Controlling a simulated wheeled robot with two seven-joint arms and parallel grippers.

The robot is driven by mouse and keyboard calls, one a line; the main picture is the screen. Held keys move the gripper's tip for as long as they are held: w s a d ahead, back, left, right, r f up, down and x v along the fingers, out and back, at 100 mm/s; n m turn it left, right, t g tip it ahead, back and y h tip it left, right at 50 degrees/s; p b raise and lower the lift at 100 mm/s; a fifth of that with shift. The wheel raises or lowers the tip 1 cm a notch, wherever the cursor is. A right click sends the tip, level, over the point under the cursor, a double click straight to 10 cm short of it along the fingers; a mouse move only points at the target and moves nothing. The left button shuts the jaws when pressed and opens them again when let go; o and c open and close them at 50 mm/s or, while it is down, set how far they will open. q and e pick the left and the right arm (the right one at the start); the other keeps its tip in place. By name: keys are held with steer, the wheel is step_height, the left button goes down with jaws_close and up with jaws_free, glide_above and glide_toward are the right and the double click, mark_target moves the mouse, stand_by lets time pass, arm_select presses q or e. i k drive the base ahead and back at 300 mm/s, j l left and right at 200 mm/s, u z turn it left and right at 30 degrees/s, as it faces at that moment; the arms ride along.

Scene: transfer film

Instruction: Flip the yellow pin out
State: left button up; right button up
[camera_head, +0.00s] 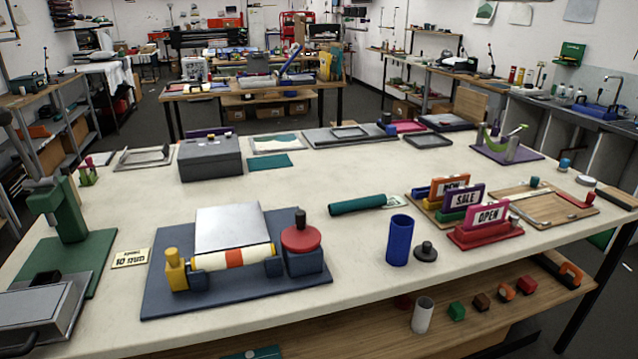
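The yellow pin (174,270) is an upright yellow block with a small knob on top. It stands at the left end of a cream roller (214,259) with an orange band, on a dark blue base plate (185,304) at the front left of the table. A dark blue block touches its right side. A pale silver sheet or plate (232,228) slopes behind the roller. A round red knob (301,238) with a dark peg sits on a blue block at the right end. How the pin is joined to the roller cannot be told. Neither of my grippers shows.
A green press (68,215) and a grey press (40,315) stand left of the plate. A blue cylinder (399,240), a green roll (356,205) and sign racks (485,226) are to the right.

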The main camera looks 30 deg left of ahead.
mark_target(177, 268)
steer(key=u, duration=1)
